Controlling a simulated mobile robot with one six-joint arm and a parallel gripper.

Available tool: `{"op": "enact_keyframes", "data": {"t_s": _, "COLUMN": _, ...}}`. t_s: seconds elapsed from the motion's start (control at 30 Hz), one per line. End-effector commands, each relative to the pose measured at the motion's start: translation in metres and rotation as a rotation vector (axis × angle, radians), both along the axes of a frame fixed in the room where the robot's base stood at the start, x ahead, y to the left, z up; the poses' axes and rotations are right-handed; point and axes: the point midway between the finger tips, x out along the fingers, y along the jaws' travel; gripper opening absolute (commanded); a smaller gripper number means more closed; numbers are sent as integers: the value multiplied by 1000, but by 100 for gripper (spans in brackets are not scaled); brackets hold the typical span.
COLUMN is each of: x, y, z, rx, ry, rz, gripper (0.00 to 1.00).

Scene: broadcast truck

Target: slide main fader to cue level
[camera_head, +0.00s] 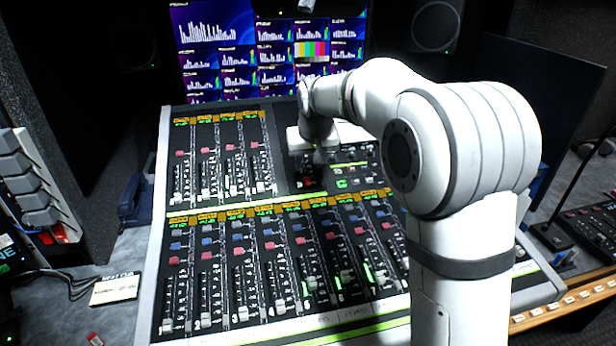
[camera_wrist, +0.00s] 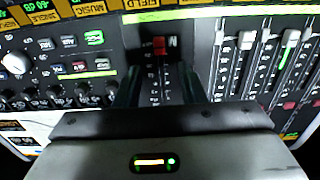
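The main fader looks to be the red cap (camera_wrist: 160,45) on a dark strip with white scale marks in the wrist view. It also shows as a small red spot (camera_head: 308,183) below my gripper in the head view. My gripper (camera_wrist: 160,75) is open, with its two dark fingers apart on either side of the strip. The red cap lies in line with the gap, just past the fingertips in the picture; I cannot tell whether they touch it. In the head view my gripper (camera_head: 312,160) points down over the console (camera_head: 290,230). A cue level mark is not readable.
Banks of channel faders (camera_head: 225,170) lie left of my gripper, and more (camera_head: 270,280) in front. Lit buttons and knobs (camera_wrist: 70,60) sit beside the red cap's strip. Monitors (camera_head: 265,50) stand behind the console. A card (camera_head: 115,289) lies on the left desk.

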Motion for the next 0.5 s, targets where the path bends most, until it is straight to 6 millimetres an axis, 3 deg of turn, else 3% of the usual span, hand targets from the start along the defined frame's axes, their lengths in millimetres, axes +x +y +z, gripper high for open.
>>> {"op": "enact_keyframes", "data": {"t_s": 0.3, "x": 17, "y": 5, "z": -47, "rx": -1, "ry": 4, "rz": 0, "gripper": 36}}
{"op": "enact_keyframes", "data": {"t_s": 0.5, "x": 21, "y": 6, "z": -56, "rx": -1, "ry": 2, "rz": 0, "gripper": 36}}
